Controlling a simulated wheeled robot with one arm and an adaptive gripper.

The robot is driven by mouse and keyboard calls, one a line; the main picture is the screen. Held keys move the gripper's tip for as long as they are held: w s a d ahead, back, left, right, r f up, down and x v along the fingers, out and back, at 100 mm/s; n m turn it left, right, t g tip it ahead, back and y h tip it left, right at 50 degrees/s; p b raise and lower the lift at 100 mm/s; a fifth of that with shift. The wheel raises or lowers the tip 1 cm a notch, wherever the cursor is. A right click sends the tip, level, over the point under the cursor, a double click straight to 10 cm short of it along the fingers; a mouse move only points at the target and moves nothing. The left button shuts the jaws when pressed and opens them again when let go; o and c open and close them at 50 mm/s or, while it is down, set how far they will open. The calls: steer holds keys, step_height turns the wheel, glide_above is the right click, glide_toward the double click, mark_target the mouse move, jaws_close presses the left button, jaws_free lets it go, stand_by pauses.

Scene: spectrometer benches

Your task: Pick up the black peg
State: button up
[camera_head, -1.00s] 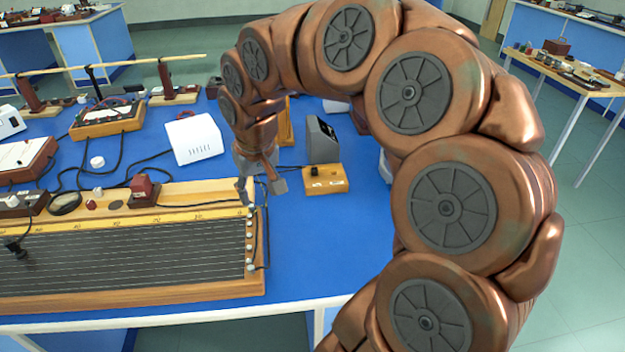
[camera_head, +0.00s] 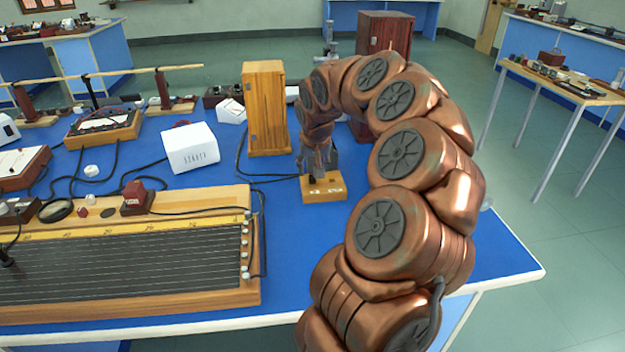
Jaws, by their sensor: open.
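A small yellow wooden block (camera_head: 330,193) sits on the blue bench top, right of the long wire board. The black peg (camera_head: 312,180) shows as a small dark shape on top of this block, largely covered by my gripper. My gripper (camera_head: 314,174) points down right over the block with its fingers open around or just beside the peg. I cannot tell whether the fingers touch it.
The long wire board (camera_head: 130,255) lies to the left. A tall wooden box (camera_head: 265,108) stands behind the block, and a white box (camera_head: 190,148) stands to the left. A dark cable runs near the block. Free blue bench top lies in front of the block.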

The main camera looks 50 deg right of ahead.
mark_target(312, 176)
steer(key=shift+x, duration=1.9)
steer(key=shift+s, duration=0.2)
steer(key=shift+c, duration=0.2)
jaws_close()
